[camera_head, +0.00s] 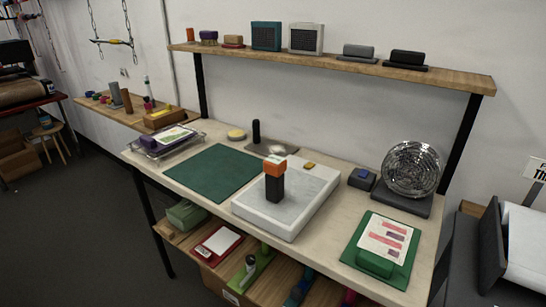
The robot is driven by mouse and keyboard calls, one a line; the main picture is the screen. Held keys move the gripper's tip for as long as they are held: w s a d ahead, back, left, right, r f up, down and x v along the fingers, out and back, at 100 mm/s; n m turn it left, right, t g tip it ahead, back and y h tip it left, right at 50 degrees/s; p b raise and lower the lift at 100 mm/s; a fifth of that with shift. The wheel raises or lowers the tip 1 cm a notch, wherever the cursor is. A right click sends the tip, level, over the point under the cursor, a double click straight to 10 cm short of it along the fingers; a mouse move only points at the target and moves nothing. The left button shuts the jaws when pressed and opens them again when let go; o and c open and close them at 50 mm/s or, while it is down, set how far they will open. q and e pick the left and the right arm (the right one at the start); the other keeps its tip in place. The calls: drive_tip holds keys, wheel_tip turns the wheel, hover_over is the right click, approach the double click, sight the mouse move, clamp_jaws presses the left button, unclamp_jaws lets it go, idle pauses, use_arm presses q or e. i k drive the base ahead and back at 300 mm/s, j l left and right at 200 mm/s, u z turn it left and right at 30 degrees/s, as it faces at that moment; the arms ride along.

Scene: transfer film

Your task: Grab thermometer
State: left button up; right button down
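An upright black device with an orange head (274,178), which looks like the thermometer, stands on a white, thick square slab (290,218) near the middle of the workbench. Its black handle points down and its orange top is up. Nothing touches it from the sides. Neither of my grippers shows in the head view.
The workbench (330,165) also holds a green mat (212,172), a green clipboard (349,254) with a striped sheet, a round silver fan (411,170), a small dark-blue box (362,178) and a clear tray (148,155). A wooden shelf (450,80) runs above the back.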

sight(275, 166)
drive_tip(key=i+j+z, duration=0.15)
drive_tip(key=j, duration=0.2)
drive_tip(key=i+j+z, duration=0.15)
drive_tip(key=j, duration=0.2)
drive_tip(key=i+j+z, duration=0.15)
drive_tip(key=j, duration=0.25)
drive_tip(key=j+z, duration=0.1)
drive_tip(key=j, duration=0.3)
drive_tip(key=i+j+z, duration=0.15)
drive_tip(key=j, duration=0.25)
